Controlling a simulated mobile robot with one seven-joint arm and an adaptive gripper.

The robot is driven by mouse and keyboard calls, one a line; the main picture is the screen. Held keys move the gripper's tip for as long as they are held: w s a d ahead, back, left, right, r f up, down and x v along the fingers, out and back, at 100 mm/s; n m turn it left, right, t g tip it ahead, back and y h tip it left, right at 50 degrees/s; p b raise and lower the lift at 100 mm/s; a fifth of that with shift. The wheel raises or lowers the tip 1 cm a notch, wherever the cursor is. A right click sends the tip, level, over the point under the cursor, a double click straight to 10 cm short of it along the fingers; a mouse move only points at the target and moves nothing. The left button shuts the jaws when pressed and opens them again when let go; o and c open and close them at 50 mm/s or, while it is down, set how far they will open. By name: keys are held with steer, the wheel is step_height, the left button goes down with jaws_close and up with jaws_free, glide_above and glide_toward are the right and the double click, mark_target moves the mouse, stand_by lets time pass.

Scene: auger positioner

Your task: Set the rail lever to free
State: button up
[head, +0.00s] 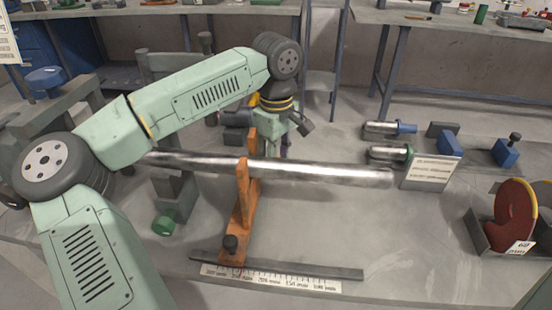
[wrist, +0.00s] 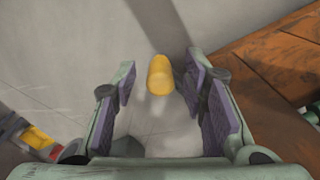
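A yellow rounded lever end (wrist: 160,75) shows in the wrist view between the fingertips of my gripper (wrist: 162,82). The purple-padded fingers are open, with a gap on both sides of the yellow end. I cannot tell its depth relative to the fingertips. The orange positioner (wrist: 270,60) lies to the right of my gripper in the wrist view. In the head view this orange positioner (head: 240,212) stands under a long metal tube, and my gripper (head: 286,146) is behind it, partly hidden by the tube. The lever cannot be made out in the head view.
The metal tube (head: 320,172) runs across the bench in front of my gripper. A scale strip (head: 270,278) lies along a dark bar at the front. Metal cylinders (head: 385,154), a sign (head: 432,172) and a red disc (head: 515,215) stand right. The front right bench is clear.

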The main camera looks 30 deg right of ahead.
step_height(320, 180, up, 12)
stand_by(0.6)
